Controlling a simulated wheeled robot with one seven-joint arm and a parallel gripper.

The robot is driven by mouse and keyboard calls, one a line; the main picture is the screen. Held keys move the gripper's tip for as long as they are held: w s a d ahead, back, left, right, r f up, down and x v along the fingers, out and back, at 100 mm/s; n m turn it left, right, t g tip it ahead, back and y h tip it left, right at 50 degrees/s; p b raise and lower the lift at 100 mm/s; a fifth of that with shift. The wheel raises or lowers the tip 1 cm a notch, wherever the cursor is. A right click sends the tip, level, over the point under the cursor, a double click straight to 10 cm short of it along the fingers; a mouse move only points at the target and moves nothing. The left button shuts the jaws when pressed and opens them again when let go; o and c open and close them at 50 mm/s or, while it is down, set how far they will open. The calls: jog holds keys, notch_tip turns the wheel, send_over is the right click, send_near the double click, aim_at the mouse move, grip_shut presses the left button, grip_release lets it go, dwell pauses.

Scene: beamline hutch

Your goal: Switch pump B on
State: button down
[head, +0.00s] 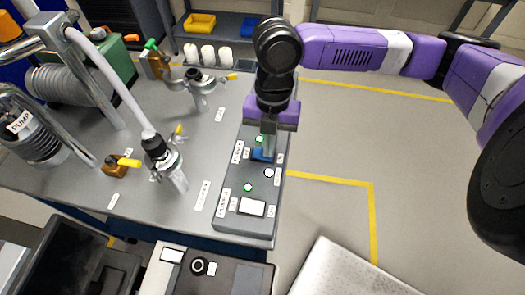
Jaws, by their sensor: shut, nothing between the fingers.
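A grey control panel (232,222) stands along the right edge of the bench. It carries a blue switch (262,156), a white switch (252,207), two green lit lamps, one lower (248,187) and one upper (259,138), and a pale lamp (269,173). The small labels beside them are too small to read, so I cannot tell which switch is pump B's. My gripper (268,150) points down over the panel's upper part, shut and empty, right at the blue switch and partly covering it. I cannot tell whether it touches. A ribbed pump (38,140) marked "PUMP" stands at the far left.
White cylinders (208,55) stand at the back. The floor to the right is open, with yellow lines. A pale surface (345,270) lies at the bottom.

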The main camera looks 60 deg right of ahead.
notch_tip(320, 180, up, 7)
jog(key=p, duration=0.5)
dwell(0.3)
dwell(0.5)
